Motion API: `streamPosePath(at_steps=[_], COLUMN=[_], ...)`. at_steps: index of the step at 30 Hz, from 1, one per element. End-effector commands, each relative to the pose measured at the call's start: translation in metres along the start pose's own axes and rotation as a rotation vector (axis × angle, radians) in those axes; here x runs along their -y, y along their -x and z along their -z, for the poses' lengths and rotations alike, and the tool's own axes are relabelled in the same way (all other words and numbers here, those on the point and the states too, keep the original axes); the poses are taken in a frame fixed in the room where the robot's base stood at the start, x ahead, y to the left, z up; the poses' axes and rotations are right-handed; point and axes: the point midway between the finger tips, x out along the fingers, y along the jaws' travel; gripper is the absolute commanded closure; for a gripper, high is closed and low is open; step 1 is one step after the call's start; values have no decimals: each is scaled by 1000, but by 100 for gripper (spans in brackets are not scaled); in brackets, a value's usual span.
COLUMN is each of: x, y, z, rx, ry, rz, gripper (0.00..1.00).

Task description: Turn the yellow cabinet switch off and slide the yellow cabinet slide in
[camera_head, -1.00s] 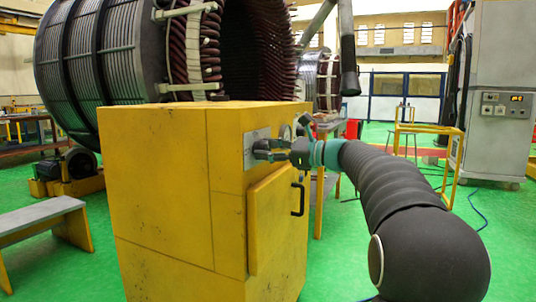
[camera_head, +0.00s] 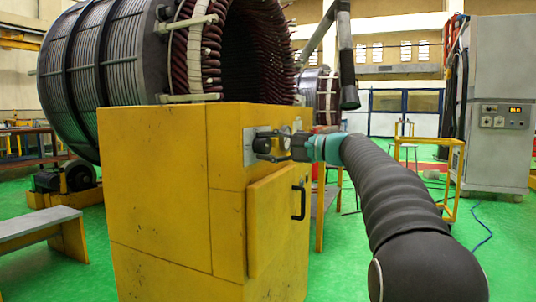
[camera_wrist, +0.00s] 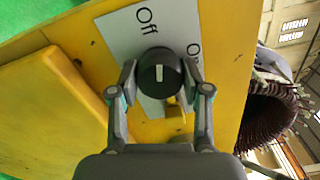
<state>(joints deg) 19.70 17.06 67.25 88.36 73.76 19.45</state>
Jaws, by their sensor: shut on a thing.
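The yellow cabinet (camera_head: 155,185) stands in the middle of the head view. A grey plate (camera_head: 249,156) with a dark round switch sits high on its right-hand face. In the wrist view the switch (camera_wrist: 159,73) has a white line, which runs up and down the picture. The plate's "Off" label is above the switch and "On" is to its right. My gripper (camera_wrist: 159,84) is shut on the switch, one finger on each side. A small yellow piece (camera_wrist: 173,110) shows below the switch between the fingers. I cannot tell whether it is the slide.
A raised yellow panel (camera_head: 270,225) with a black handle (camera_head: 298,202) is below the switch plate. A large stator (camera_head: 115,55) stands behind the cabinet. A bench (camera_head: 40,232) is at the left. Green floor is open around the cabinet.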

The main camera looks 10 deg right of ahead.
Motion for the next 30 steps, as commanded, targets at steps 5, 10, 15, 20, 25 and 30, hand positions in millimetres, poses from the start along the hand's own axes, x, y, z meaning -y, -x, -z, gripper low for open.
streamPosePath(at_steps=[5,10,15,20,25,30], x=[-2,-2,-1,-1,-1,-1], y=[0,0,0,0,0,0], z=[0,0,0,0,0,0], rx=[1,2,2,2,2,2], ry=[116,192,234,251,253,253], rz=[-1,-1,-1,-1,-1,-1], gripper=[87,87,87,87,87,87])
